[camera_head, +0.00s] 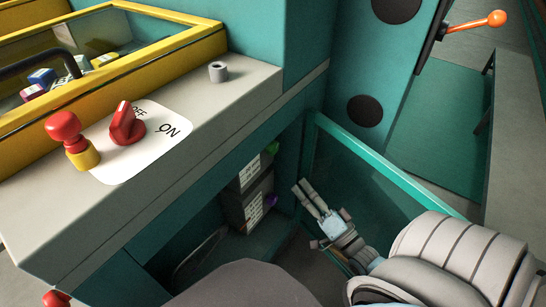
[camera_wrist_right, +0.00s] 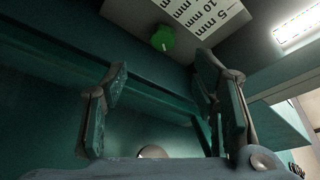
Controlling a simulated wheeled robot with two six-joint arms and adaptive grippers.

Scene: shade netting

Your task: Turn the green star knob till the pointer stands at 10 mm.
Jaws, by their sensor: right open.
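The green star knob (camera_head: 272,148) sits small inside the open cabinet in the head view, beside the upper labelled scale box (camera_head: 250,170). In the right wrist view the green knob (camera_wrist_right: 163,38) is above and beyond the gap between my fingers, next to a white scale (camera_wrist_right: 202,14) with readable 5 mm and 10 mm marks. The pointer cannot be made out. My right gripper (camera_head: 312,212) is open and empty, to the right of and below the knob in the head view, apart from it. Its fingers also show in the right wrist view (camera_wrist_right: 163,82). My left gripper is out of view.
A purple knob (camera_head: 271,200) sits below the green one at a lower box (camera_head: 240,213). A glazed door (camera_head: 390,180) stands open at the right. The ledge above carries a red switch (camera_head: 126,127) and a red mushroom button (camera_head: 64,128).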

